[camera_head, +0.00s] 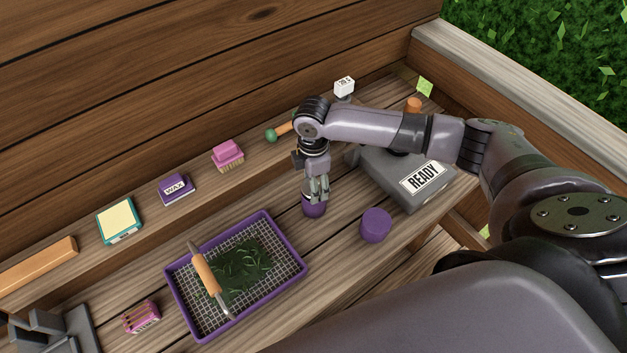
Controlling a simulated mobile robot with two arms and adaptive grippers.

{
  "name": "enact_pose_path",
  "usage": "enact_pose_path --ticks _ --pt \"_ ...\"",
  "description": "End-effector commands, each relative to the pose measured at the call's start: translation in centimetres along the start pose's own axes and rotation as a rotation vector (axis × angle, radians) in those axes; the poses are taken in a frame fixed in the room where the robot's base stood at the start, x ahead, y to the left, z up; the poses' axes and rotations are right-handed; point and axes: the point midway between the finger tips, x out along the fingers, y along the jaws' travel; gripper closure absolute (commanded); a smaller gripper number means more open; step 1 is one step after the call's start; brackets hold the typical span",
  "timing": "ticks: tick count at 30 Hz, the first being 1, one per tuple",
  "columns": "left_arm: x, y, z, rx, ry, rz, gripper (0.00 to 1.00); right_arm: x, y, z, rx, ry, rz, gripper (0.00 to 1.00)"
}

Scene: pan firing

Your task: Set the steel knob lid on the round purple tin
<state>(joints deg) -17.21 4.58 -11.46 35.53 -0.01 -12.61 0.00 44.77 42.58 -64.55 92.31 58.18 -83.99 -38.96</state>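My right gripper (318,190) points down at the middle of the bench, directly over a small round purple tin (313,209). Its fingertips are at the tin's top, and I cannot tell whether they touch it or hold something. I cannot make out the steel knob lid; grey between the fingers could be finger or lid. A second round purple piece (376,225), plain and short, stands apart to the right of the gripper. My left gripper is not in view.
A purple-rimmed mesh tray (296,270) holds green clippings and a wooden-handled tool (207,272). A grey box marked READY (400,190) stands right. A pink brush (228,155), WAX box (177,188) and teal-edged pad (120,221) line the back ledge.

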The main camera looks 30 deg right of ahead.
Motion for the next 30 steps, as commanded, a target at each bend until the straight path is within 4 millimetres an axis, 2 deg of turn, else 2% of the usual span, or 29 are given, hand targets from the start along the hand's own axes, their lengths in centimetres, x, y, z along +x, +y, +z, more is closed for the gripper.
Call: enact_pose_path --ticks 16,30 --pt "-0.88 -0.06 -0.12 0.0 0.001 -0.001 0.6 -0.12 -0.01 0.02 0.0 0.0 0.0 0.64" --pt "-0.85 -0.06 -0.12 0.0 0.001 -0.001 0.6 -0.04 0.0 0.02 0.0 0.0 0.0 0.64"
